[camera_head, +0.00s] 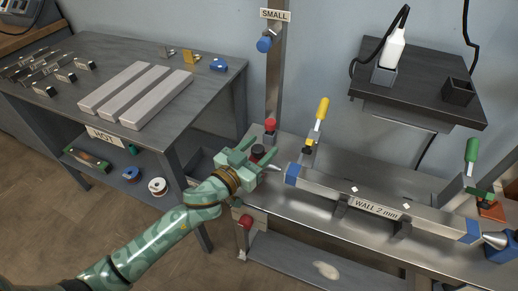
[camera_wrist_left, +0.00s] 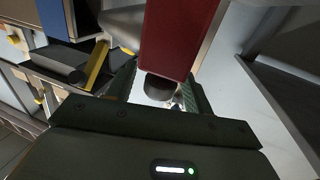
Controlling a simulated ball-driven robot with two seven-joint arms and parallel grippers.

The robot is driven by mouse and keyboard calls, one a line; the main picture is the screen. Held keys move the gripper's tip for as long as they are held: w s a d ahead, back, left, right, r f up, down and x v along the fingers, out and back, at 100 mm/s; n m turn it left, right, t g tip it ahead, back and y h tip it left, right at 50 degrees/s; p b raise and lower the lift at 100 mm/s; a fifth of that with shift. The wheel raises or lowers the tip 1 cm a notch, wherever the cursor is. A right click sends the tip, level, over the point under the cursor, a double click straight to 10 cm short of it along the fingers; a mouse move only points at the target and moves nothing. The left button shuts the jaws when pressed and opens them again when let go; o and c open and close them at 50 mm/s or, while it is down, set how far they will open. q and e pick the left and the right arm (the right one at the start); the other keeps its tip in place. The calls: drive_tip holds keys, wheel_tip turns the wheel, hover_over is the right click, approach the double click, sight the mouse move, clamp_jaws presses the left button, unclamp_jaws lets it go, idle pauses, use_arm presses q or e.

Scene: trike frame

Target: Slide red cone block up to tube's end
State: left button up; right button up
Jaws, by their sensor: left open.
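The tube (camera_head: 325,184), a square grey bar with blue ends, lies along the bench. A metal cone (camera_head: 273,168) points at its left end, with a small gap visible. My left gripper (camera_head: 259,155) is open just left of that cone, its fingers on either side of a dark round knob. In the left wrist view a red block (camera_wrist_left: 180,35) stands just beyond the open left gripper (camera_wrist_left: 160,92), with the dark knob (camera_wrist_left: 160,88) between the fingers. Contact cannot be told. My arm and gripper hide most of the block in the head view. My right gripper is not in view.
A yellow-handled clamp (camera_head: 317,122) and a green-handled clamp (camera_head: 471,155) stand at the bench. A blue block (camera_head: 500,254) with a cone is at the tube's right end. A post with a SMALL sign (camera_head: 275,14) rises behind. A side table (camera_head: 200,94) holds grey bars.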

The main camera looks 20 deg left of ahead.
sight(272, 163)
use_arm(q)
clamp_jaws()
drive_tip(key=shift+s+d+p, duration=0.1)
drive_tip(key=shift+d+p, duration=0.35)
drive_tip(key=shift+d, duration=1.45)
unclamp_jaws()
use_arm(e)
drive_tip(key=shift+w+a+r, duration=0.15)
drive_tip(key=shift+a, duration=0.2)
use_arm(q)
drive_tip(key=p+v, duration=0.4)
drive_tip(key=v, duration=1.2)
drive_tip(key=shift+p, duration=0.3)
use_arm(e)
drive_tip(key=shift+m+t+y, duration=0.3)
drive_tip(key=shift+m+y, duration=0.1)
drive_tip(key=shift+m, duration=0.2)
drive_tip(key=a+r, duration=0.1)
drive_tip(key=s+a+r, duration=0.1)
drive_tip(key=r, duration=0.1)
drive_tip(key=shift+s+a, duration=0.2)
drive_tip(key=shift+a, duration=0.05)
